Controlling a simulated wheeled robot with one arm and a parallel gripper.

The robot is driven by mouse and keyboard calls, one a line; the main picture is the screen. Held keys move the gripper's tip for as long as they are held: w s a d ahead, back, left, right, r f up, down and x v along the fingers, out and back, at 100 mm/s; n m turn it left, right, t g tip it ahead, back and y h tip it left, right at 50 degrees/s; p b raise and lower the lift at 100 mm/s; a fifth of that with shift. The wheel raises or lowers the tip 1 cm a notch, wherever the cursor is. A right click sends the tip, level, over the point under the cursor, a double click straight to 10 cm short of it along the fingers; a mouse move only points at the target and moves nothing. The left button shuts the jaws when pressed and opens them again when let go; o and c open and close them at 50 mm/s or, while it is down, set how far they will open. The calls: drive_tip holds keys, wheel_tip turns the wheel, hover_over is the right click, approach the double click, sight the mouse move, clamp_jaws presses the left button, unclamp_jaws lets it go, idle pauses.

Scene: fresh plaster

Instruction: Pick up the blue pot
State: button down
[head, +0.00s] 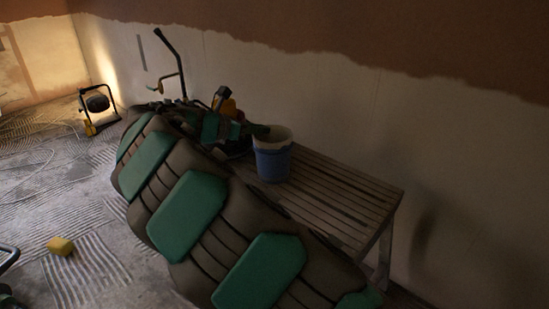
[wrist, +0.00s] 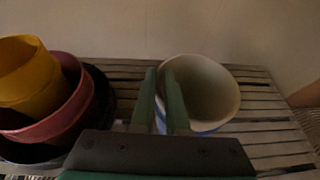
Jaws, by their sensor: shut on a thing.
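The blue pot (head: 272,161) is a bucket with a pale inside and a blue outer wall, upright on the slatted wooden bench (head: 345,193). In the wrist view the pot (wrist: 212,95) is seen from above, right of centre, its mouth open and looking empty. My gripper (wrist: 161,75) is shut on the left part of its rim, with one green finger outside the wall and one inside. In the head view my gripper (head: 259,130) is at the pot's upper left rim. My arm hides much of the bench.
Close left of my gripper stand nested pots: yellow (wrist: 28,75), red (wrist: 70,110) and black (wrist: 98,105). The plaster wall (head: 330,100) runs behind the bench. The bench's right end is clear. A yellow block (head: 61,246) and a work lamp (head: 97,103) are on the floor.

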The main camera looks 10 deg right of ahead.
idle(0.8)
drive_tip(key=shift+r, duration=0.5)
drive_tip(key=r, duration=0.2)
drive_tip(key=r+p, duration=0.1)
drive_tip(key=shift+s+a, duration=0.2)
drive_tip(key=shift+a, duration=0.05)
drive_tip(key=s+a+r+p, duration=0.1)
drive_tip(key=s+a, duration=0.7)
drive_tip(key=s, duration=0.5)
drive_tip(key=shift+a, duration=0.15)
